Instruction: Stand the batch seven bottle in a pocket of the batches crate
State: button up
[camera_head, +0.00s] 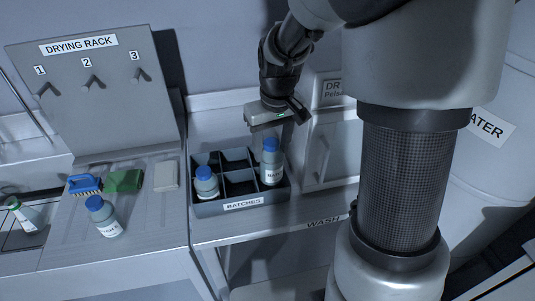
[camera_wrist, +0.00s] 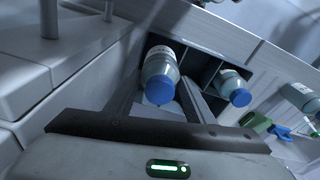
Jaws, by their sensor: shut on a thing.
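A white bottle with a blue cap (camera_head: 270,162) is upright at the right end of the grey batches crate (camera_head: 241,205), its lower part at or in a right-hand pocket. My gripper (camera_head: 275,128) is above it; in the wrist view this bottle (camera_wrist: 160,70) is between my fingers, which are shut on it. Its label number cannot be read. A second blue-capped bottle (camera_head: 206,184) stands in the front left pocket; it also shows in the wrist view (camera_wrist: 234,88). Whether the held bottle touches the pocket floor is hidden.
The middle pockets look empty. Left on the counter are another blue-capped bottle (camera_head: 104,217), a blue brush (camera_head: 84,184), a green sponge (camera_head: 124,181) and a pale block (camera_head: 166,176). A green-capped bottle (camera_head: 22,214) is far left. A pale cabinet (camera_head: 332,148) stands right of the crate.

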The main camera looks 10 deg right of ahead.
aim_at(271, 164)
jog(key=shift+f, duration=2.9)
jog(key=shift+f, duration=0.15)
jog(key=o, duration=1.7)
jog(key=shift+c, duration=0.2)
